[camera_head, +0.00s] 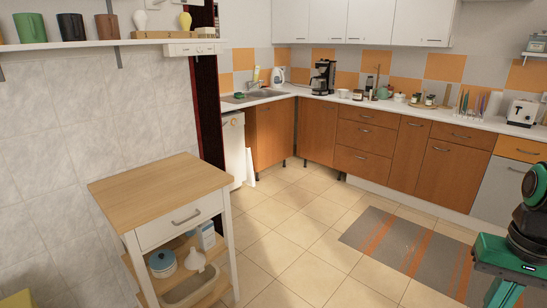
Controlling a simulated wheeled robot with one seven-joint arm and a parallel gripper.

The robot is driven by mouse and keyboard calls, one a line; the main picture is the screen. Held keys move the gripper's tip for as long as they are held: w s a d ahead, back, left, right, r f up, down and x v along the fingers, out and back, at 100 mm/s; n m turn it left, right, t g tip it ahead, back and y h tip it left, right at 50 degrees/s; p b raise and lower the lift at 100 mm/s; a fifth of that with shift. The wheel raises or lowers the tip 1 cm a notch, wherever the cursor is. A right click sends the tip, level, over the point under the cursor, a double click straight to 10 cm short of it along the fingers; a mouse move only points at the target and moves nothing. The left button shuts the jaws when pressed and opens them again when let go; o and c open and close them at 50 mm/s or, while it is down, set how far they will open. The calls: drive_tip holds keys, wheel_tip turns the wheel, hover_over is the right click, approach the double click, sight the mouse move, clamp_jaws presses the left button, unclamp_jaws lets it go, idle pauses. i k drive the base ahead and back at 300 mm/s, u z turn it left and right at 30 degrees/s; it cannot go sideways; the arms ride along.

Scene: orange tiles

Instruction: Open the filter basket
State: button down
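The black coffee maker (322,77) stands upright on the far counter, near the corner. It is small and distant in this view. I cannot make out its filter basket or tell whether the basket is open or shut. Only green and black parts of my own body show at the lower right edge, far from the coffee maker. I cannot make out my gripper's fingers in this view.
A wooden-topped trolley (160,190) stands at the near left. A striped rug (400,245) lies on the right floor. The counter also bears a kettle (277,77), jars and a toaster (522,112). The tiled floor (290,228) between is clear.

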sight(320, 70)
drive_tip(key=i, duration=6.8)
drive_tip(key=z, duration=0.9)
